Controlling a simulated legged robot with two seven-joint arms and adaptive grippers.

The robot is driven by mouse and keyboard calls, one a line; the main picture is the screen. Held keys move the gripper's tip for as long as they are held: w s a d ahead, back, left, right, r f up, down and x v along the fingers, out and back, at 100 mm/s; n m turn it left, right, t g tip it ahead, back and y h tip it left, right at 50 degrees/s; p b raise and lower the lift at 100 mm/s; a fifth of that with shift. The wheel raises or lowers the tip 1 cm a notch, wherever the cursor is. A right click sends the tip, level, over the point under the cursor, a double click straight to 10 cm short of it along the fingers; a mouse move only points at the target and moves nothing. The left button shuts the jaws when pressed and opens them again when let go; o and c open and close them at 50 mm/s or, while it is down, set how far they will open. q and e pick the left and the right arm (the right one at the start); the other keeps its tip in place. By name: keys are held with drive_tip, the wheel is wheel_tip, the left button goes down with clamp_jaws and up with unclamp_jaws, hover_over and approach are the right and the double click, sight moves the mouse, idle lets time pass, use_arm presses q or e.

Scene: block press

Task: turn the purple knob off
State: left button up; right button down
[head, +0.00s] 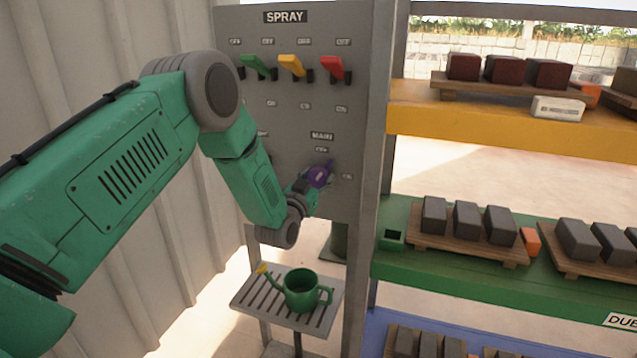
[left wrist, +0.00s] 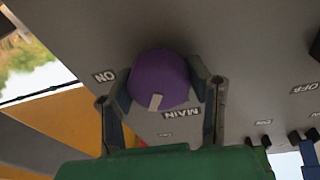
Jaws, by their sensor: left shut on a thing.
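The purple knob (head: 319,175) is on the grey spray panel (head: 350,120), under the MAIN label. My left gripper (head: 308,185) is at the knob in the head view, partly hidden by its own wrist. In the left wrist view, the knob (left wrist: 160,80) sits between the two fingers of my left gripper (left wrist: 160,95), which are shut on it from both sides. A pale mark on the knob's edge lies between the ON label and the MAIN label, upside down in this view. My right gripper is not in view.
Green, yellow and red levers (head: 292,66) are above on the panel. A green watering can (head: 302,290) stands on a slatted shelf below. Shelves with dark blocks (head: 467,220) are at the right. A corrugated wall (head: 190,220) is at the left.

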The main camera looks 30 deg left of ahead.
use_arm(q)
drive_tip(key=n, duration=0.2)
drive_tip(key=f+n+y+b, duration=0.1)
drive_tip(key=n, duration=0.2)
drive_tip(key=shift+s+f+b, duration=0.1)
drive_tip(key=shift+s+b, duration=0.05)
drive_tip(key=shift+b, duration=0.15)
drive_tip(key=shift+n+b, duration=0.45)
drive_tip(key=shift+n, duration=0.85)
drive_tip(key=o, duration=1.2)
drive_tip(key=shift+c, duration=0.2)
drive_tip(key=shift+y, duration=0.4)
drive_tip(key=shift+r, duration=0.25)
drive_tip(key=v, duration=1.1)
drive_tip(key=shift+s, duration=0.35)
